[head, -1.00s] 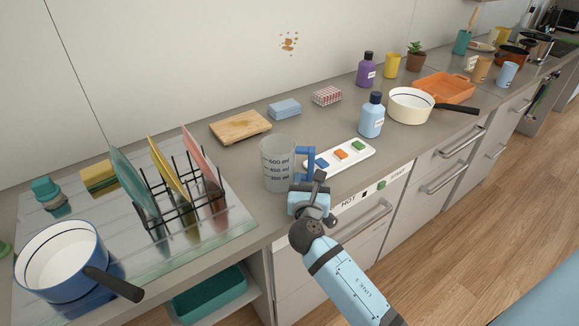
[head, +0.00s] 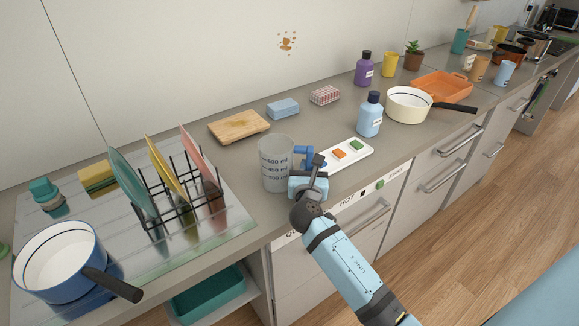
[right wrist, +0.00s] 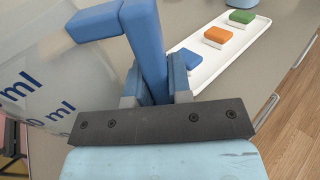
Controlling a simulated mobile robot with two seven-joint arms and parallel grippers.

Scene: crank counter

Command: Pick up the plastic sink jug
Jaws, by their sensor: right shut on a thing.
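The plastic sink jug (head: 275,163) is a clear, greyish measuring jug with blue markings and a blue handle (head: 304,154). It stands upright on the counter, right of the dish rack. My right gripper (head: 309,174) is at the handle on the jug's right side. In the right wrist view the gripper (right wrist: 158,92) is shut on the blue handle (right wrist: 148,45), with the jug's clear wall (right wrist: 40,75) at the left. My left gripper is not in view.
A white tray (head: 367,154) with coloured blocks lies right of the jug. A blue bottle (head: 369,116) and a cream pan (head: 408,104) stand beyond it. A cutting board (head: 239,126) lies behind. The dish rack (head: 180,207) with plates is at the left.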

